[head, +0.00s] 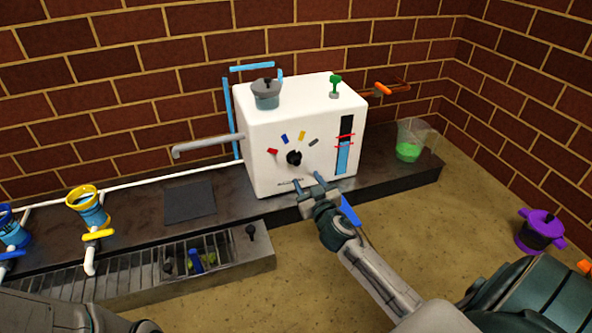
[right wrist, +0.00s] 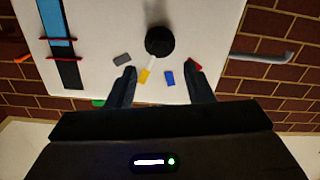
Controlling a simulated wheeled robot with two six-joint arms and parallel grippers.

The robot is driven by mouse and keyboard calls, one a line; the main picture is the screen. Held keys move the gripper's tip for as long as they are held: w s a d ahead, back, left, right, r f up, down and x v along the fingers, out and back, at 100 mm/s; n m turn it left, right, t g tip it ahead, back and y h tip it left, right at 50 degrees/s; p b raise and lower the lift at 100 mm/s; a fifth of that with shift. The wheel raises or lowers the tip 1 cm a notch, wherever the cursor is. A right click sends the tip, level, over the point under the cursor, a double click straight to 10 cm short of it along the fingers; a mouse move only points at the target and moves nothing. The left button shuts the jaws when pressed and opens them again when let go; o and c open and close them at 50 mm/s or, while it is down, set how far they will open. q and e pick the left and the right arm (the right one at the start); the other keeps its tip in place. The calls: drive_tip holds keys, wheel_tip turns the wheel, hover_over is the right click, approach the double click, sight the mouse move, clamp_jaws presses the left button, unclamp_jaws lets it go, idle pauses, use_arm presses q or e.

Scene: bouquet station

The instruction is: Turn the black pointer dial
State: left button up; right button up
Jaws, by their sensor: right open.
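The black pointer dial (head: 294,158) is on the front of a white box-shaped machine (head: 262,176). Red (head: 272,152), blue (head: 284,139), yellow (head: 302,136) and grey (head: 313,142) marks arc above it. In the right wrist view the dial (right wrist: 160,41) shows upside down, with a pale strip from it towards the yellow mark (right wrist: 146,76). My right gripper (head: 307,178) is open and empty, below and a little right of the dial in the head view. In the right wrist view its fingers (right wrist: 161,67) are spread, apart from the dial. My left gripper is out of view.
A grey spout (head: 205,145) sticks out left of the machine. A grey pot (head: 266,94) and a green valve (head: 335,84) are on top. A beaker with green liquid (head: 408,148) stands at right. A slotted tray (head: 258,262) lies in front; a purple pot (head: 540,230) is far right.

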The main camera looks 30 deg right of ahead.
sight(298, 164)
drive_tip(key=b+x, duration=0.2)
drive_tip(key=x, duration=0.6)
drive_tip(key=shift+w+d, duration=0.1)
drive_tip(key=shift+w, duration=0.15)
drive_tip(key=c, duration=1)
